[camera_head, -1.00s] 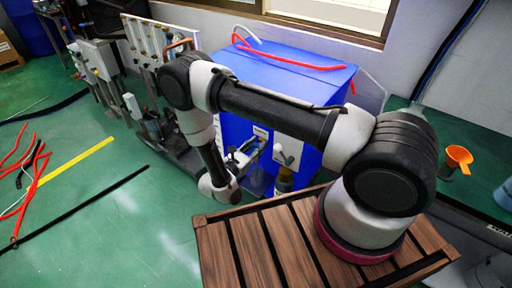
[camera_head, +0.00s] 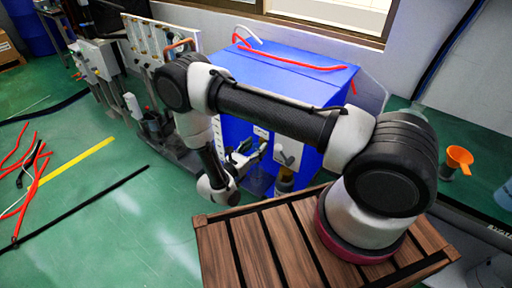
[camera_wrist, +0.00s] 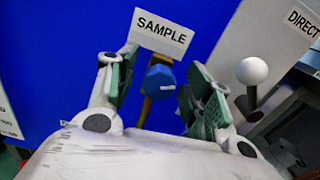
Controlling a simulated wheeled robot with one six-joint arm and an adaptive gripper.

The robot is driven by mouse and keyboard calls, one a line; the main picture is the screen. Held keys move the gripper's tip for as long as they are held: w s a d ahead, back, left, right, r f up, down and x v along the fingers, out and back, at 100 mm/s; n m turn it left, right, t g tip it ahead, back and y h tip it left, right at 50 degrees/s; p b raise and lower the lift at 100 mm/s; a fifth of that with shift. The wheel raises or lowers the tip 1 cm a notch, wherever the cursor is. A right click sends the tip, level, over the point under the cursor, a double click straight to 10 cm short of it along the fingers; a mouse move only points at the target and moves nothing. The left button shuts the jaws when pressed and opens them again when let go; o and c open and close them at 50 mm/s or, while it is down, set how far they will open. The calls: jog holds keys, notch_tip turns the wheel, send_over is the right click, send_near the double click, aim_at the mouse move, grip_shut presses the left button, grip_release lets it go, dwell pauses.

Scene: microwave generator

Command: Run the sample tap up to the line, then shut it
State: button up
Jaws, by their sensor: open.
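The sample tap (camera_wrist: 160,80) has a blue handle on a brass-coloured body, below a white SAMPLE label (camera_wrist: 161,33) on the blue cabinet. My gripper (camera_wrist: 162,64) is open, with a green-padded finger on each side of the blue handle. I see no clear contact between pads and handle. In the head view my gripper (camera_head: 256,155) is at the cabinet's front face, and the tap is not clearly visible there. A brownish vessel (camera_head: 285,181) is low in front of the cabinet, partly hidden. I cannot make out its line or its level.
A lever with a white ball knob (camera_wrist: 252,72) is close to the right finger, near a DIRECT label (camera_wrist: 304,20). The blue cabinet (camera_head: 300,85) stands against the wall. A slatted wooden platform (camera_head: 285,240) lies under my arm. An orange funnel (camera_head: 460,158) is at right.

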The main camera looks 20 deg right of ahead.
jog(key=v, duration=1.1)
dwell(5.4)
jog(key=x, duration=1.2)
jog(key=shift+c, duration=0.2)
